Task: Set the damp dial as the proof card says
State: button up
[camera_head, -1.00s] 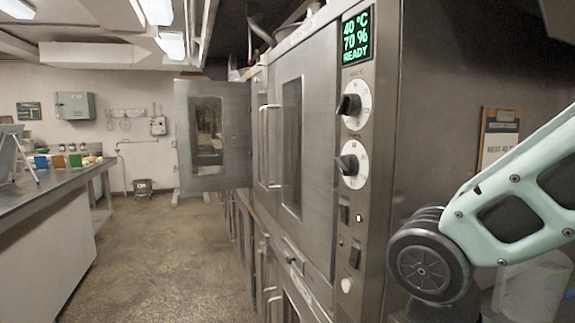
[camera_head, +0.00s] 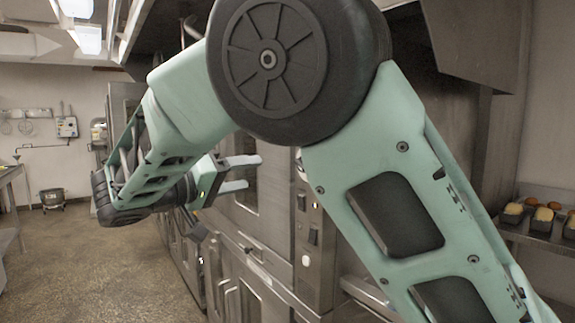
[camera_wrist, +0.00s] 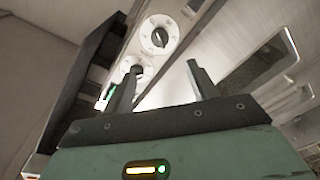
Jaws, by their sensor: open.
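My gripper (camera_head: 253,173) is open and empty in front of the steel cabinet, its two grey fingers pointing right toward the control panel (camera_head: 313,235). The wrist view sees the panel roughly upside down, beyond the fingertips (camera_wrist: 163,68). There, the dial farther from the display (camera_wrist: 160,38) shows a white face and dark knob. The dial nearer the green-lit display (camera_wrist: 108,92) is partly behind the left finger (camera_wrist: 133,68). No finger visibly grips a knob. Dial marks are too small to read. The proof card is out of sight.
Cabinet doors with bar handles (camera_head: 229,300) run along the panel's left. A shelf with several loaf tins (camera_head: 541,222) stands at the right. A bucket (camera_head: 52,198) sits on the floor at the far left.

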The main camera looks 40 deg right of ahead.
jog(key=w+d+p, duration=0.2)
jog(key=d+p, duration=0.1)
jog(key=d, duration=1.2)
jog(key=c, duration=1)
